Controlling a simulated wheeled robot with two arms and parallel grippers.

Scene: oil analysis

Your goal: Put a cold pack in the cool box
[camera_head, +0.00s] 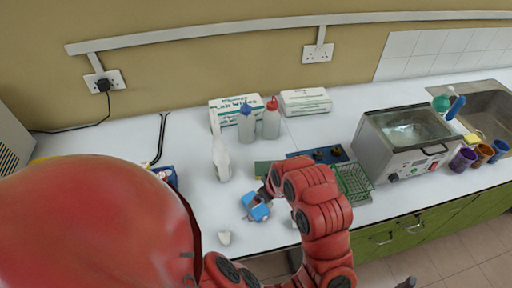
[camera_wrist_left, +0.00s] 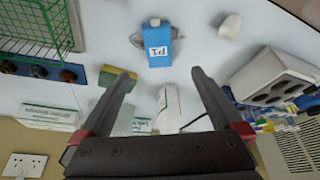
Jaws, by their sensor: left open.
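A blue pack marked P1 (camera_head: 256,208) lies on the white worktop, and it also shows in the left wrist view (camera_wrist_left: 158,45) with a grey shape partly under it. My left gripper (camera_wrist_left: 163,73) is open and empty. Its fingers point toward the pack, which appears just beyond the fingertips, between their lines. In the head view my left arm bends over the worktop and its hand is close to the pack. I cannot make out a cool box for certain. A pale box with several dark round holes (camera_wrist_left: 275,80) stands to the right in the wrist view; my arm hides it in the head view.
A green wire basket (camera_head: 352,182) and a steel bath (camera_head: 400,140) stand right of the pack. Wash bottles (camera_head: 246,125) and cartons (camera_head: 305,101) stand behind. A small white item (camera_head: 224,238) lies nearby. A dark tip at the bottom edge may be my right gripper.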

